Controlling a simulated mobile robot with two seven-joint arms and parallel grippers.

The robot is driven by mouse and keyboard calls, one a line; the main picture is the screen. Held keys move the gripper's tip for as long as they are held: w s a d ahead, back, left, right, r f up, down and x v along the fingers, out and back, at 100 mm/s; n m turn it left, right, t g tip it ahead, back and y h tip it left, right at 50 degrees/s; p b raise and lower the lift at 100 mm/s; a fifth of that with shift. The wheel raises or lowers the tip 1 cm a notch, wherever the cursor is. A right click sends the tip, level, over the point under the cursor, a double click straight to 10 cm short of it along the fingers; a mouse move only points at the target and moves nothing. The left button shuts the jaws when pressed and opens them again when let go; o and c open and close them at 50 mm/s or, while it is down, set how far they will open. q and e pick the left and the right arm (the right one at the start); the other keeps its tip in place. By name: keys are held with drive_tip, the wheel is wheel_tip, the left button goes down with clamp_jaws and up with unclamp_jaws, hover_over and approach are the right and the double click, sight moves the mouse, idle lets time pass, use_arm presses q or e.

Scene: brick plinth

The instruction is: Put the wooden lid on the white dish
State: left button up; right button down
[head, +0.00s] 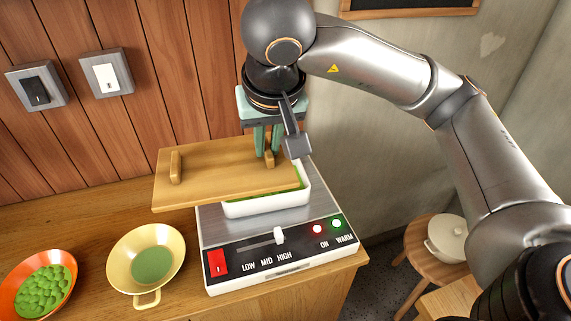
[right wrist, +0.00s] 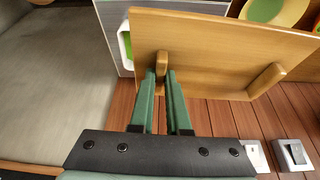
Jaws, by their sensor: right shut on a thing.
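The wooden lid (head: 215,184) is a flat rectangular board with two raised handles, one near each end. My right gripper (head: 268,157) is shut on the lid's right handle, and the right wrist view shows the two green fingers (right wrist: 164,88) around that handle. The white dish (head: 268,205) stands on the warming plate with something green inside. The lid (right wrist: 220,52) is over part of the dish and sticks out far to the left of it. I cannot tell whether lid and dish touch. A white corner of the dish (right wrist: 125,42) shows past the lid's edge. My left gripper is not in view.
The warmer (head: 285,255) has a red switch, a slider and lit lamps on its front. A yellow pan (head: 117,255) and an orange bowl of green pieces (head: 68,262) stand to its left. A wooden wall is close behind. A stool with a white pot (head: 447,240) is at right.

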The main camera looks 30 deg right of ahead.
drive_tip(key=w+d+f, duration=0.2)
drive_tip(key=d+f, duration=0.1)
drive_tip(key=w+d+f+p, duration=0.1)
drive_tip(key=w+d+f, duration=0.1)
drive_tip(key=d+f, duration=0.1)
drive_tip(key=w+d+f, duration=0.2)
drive_tip(key=d+f, duration=0.2)
drive_tip(key=f, duration=0.1)
drive_tip(key=shift+w+f, duration=0.15)
drive_tip(key=shift+w, duration=0.25)
drive_tip(key=shift+f+p, duration=0.3)
drive_tip(key=shift+f, duration=0.15)
drive_tip(key=shift+f, duration=0.1)
drive_tip(key=c, duration=0.9)
unclamp_jaws()
drive_tip(key=shift+a, duration=0.1)
